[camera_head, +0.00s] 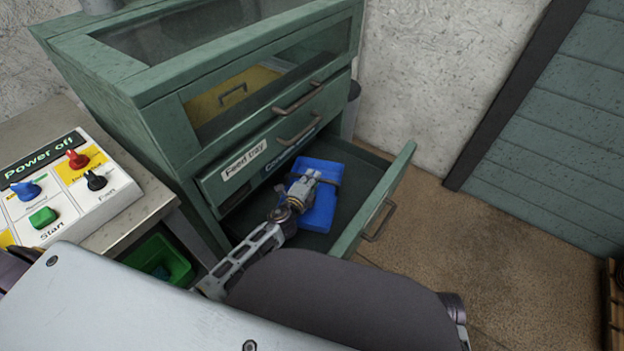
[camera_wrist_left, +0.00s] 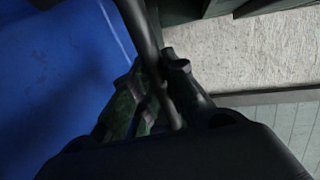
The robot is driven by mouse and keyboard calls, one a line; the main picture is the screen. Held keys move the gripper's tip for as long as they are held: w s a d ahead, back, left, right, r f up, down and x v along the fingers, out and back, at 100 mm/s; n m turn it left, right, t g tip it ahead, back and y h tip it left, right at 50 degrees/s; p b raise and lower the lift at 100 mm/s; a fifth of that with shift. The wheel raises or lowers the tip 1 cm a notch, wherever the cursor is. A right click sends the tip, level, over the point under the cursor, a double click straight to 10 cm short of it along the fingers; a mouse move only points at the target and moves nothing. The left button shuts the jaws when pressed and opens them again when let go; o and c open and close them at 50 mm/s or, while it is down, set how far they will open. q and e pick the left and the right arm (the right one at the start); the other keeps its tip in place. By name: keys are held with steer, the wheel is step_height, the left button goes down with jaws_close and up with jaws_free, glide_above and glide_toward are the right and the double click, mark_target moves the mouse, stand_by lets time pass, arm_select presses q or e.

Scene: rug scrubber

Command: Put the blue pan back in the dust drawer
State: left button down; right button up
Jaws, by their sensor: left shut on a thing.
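The blue pan (camera_head: 318,212) lies within the outline of the open dust drawer (camera_head: 349,238), towards its left part. I cannot tell whether it rests on the drawer floor or is held just above it. My left gripper (camera_head: 306,180) is over the pan and shut on it, hiding its middle. In the left wrist view the pan (camera_wrist_left: 60,70) fills the left side, and a dark bar, seemingly its handle, runs between the fingers of the gripper (camera_wrist_left: 160,90). My right gripper is not in view.
The green cabinet (camera_head: 160,130) stands behind, with the feed tray (camera_head: 245,160) shut above the drawer. A control panel (camera_head: 60,190) with coloured knobs is on a bench at left. A green bin (camera_head: 160,262) stands below. Open floor (camera_head: 480,250) lies right of the drawer.

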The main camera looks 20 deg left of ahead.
arm_select(q)
steer(key=c, duration=1.9)
jaws_free()
steer(key=shift+f, duration=0.15)
steer(key=o, duration=0.5)
steer(key=shift+c, duration=0.2)
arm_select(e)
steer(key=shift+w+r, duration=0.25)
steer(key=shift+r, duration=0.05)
arm_select(q)
steer(key=shift+r, duration=0.2)
steer(key=v, duration=1.2)
steer(key=shift+p, duration=0.35)
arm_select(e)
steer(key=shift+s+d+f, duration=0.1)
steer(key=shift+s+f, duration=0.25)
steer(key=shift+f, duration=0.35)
